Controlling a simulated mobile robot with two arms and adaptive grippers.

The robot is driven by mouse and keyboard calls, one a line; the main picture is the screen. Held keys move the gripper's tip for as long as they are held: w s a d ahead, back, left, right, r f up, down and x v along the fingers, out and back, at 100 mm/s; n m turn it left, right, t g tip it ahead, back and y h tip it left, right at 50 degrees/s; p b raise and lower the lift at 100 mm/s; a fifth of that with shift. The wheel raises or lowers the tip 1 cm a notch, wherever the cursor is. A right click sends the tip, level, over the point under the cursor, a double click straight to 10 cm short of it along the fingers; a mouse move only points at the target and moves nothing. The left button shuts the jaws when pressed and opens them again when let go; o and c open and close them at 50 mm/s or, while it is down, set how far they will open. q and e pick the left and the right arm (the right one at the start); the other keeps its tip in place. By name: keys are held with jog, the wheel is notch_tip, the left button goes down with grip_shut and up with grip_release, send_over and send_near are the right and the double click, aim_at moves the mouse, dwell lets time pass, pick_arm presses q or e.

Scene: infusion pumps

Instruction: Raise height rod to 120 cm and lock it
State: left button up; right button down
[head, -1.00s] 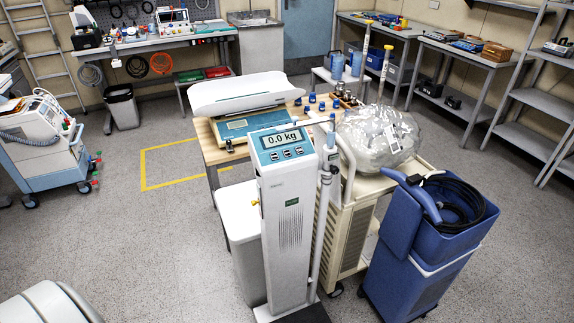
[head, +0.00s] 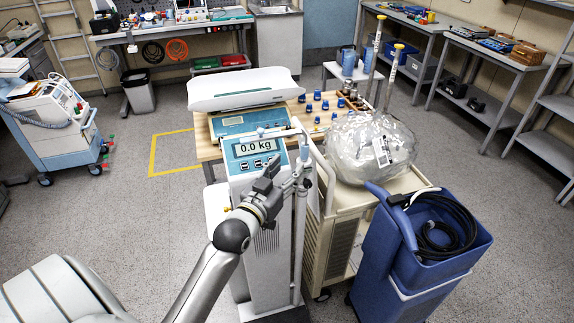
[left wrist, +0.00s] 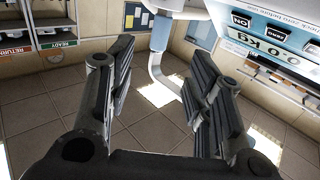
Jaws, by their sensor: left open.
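The scale column (head: 273,262) stands upright in the middle of the head view, its display (head: 255,148) reading 0.0 kg. The slim white height rod (head: 299,220) stands upright along its right side, with a grey collar (head: 303,183) near display height. My left gripper (head: 268,178) is open, in front of the column just below the display and left of the rod. In the left wrist view the fingers (left wrist: 162,75) are spread wide and hold nothing. The display (left wrist: 265,45) appears upside down there at upper right. The rod's scale marks are too small to read. My right gripper is out of view.
A cream cart (head: 335,235) with a clear plastic-wrapped bundle (head: 365,150) stands close right of the rod. A wooden table (head: 208,147) is behind. Open floor (head: 150,215) lies left.

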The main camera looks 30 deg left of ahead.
aim_at(303, 149)
pick_arm(q)
jog(key=w, duration=0.2)
jog(key=w+p, duration=0.1)
jog(key=shift+w+a+r, duration=0.1)
jog(key=shift+w+r, duration=0.3)
jog(key=w, duration=0.3)
jog(key=w+p, duration=0.1)
jog(key=w, duration=0.2)
jog(key=shift+a+f, duration=0.1)
jog(key=shift+a, duration=0.1)
jog(key=shift+w+f, duration=0.1)
jog(key=shift+w, duration=0.5)
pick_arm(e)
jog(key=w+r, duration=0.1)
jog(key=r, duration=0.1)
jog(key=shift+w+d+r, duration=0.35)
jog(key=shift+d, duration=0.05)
pick_arm(q)
jog(key=shift+a+p, duration=0.1)
jog(key=shift+p, duration=0.2)
grip_shut()
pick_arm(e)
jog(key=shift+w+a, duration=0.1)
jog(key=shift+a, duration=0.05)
